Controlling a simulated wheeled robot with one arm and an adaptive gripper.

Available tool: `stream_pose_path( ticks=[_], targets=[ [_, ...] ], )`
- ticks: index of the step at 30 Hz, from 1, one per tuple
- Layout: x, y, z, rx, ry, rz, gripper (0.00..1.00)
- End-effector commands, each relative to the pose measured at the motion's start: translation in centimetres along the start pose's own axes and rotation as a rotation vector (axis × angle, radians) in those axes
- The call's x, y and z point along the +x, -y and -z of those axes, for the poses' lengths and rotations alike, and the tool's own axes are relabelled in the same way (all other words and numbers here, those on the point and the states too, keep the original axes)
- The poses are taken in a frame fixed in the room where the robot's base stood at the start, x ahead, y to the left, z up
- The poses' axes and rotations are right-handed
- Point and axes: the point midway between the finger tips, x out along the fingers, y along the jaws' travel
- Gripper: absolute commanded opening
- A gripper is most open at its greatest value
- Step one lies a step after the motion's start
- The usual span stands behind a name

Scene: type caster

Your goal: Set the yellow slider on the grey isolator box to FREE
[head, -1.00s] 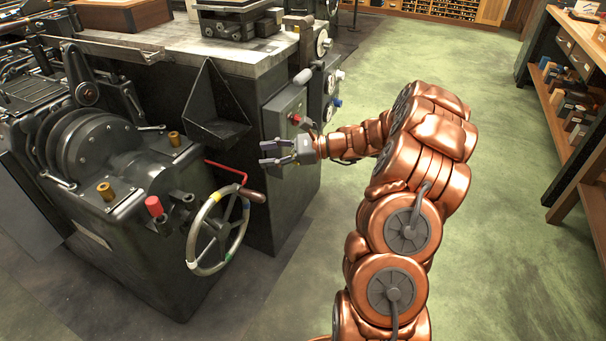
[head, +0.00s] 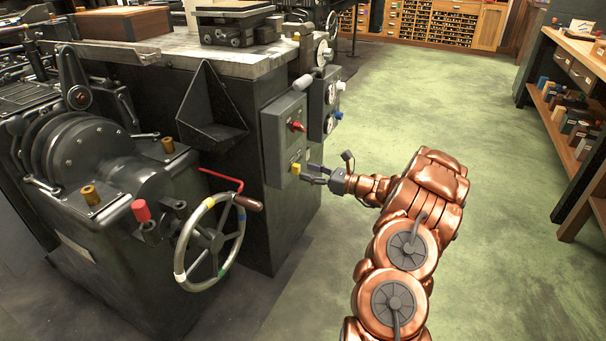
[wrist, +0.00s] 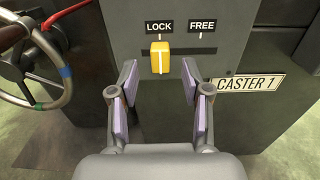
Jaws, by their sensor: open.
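The grey isolator box (head: 286,140) is fixed to the side of the dark machine. Its yellow slider (head: 295,169) is low on the front face. In the wrist view the slider (wrist: 160,57) sits at the left end of a dark horizontal slot, under the LOCK label (wrist: 159,27). The FREE label (wrist: 203,26) is to its right, above the empty part of the slot. My gripper (head: 316,174) is open and points at the slider from the right in the head view. In the wrist view my gripper (wrist: 158,85) has one finger on each side below the slider, apart from it.
A red knob (head: 297,126) is higher on the box. A blue-knobbed gauge panel (head: 330,103) is just behind. A handwheel (head: 210,243) stands left of my gripper. Green floor to the right is clear.

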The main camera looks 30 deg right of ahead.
Motion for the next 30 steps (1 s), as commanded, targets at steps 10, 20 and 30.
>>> stream_pose_path(
  ticks=[10, 20, 30],
  targets=[
    [2.7, 0.0, 0.0, -0.001, -0.001, 0.001, 0.48],
    [2.7, 0.0, 0.0, 0.0, 0.0, 0.001, 0.39],
    [2.7, 0.0, 0.0, 0.0, 0.0, 0.0, 0.03]
  ],
)
